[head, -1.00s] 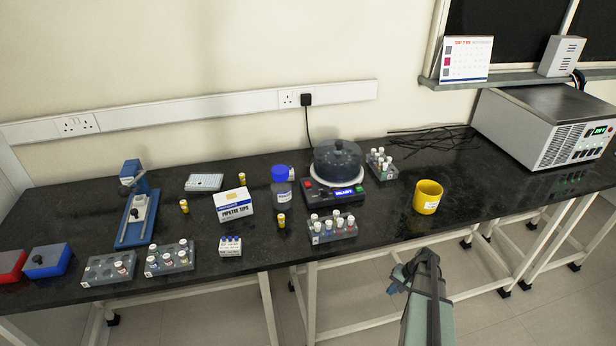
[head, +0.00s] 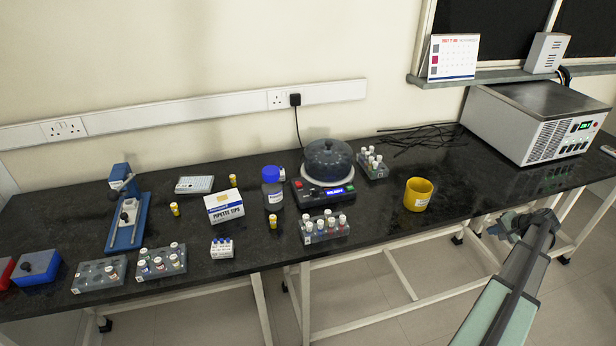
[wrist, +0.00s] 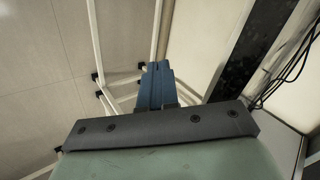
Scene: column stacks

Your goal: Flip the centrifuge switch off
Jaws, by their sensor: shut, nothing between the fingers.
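The centrifuge (head: 327,166) stands at the back middle of the black bench, with a dark domed lid. Its front panel (head: 327,191) has a lit blue display and small coloured buttons, too small to read clearly. A cable runs from it up to a black plug (head: 295,99) in the wall socket (head: 278,100); the socket's switch is too small to judge its position. My gripper (head: 512,224) is off the bench's front edge at the right, far from the centrifuge and the socket. In the wrist view its blue fingers (wrist: 157,84) are together and empty.
A yellow mug (head: 418,194), tube racks (head: 324,230) and a blue-capped bottle (head: 272,190) stand around the centrifuge. A large metal instrument (head: 535,120) sits at the back right. Loose black cables (head: 420,138) lie behind.

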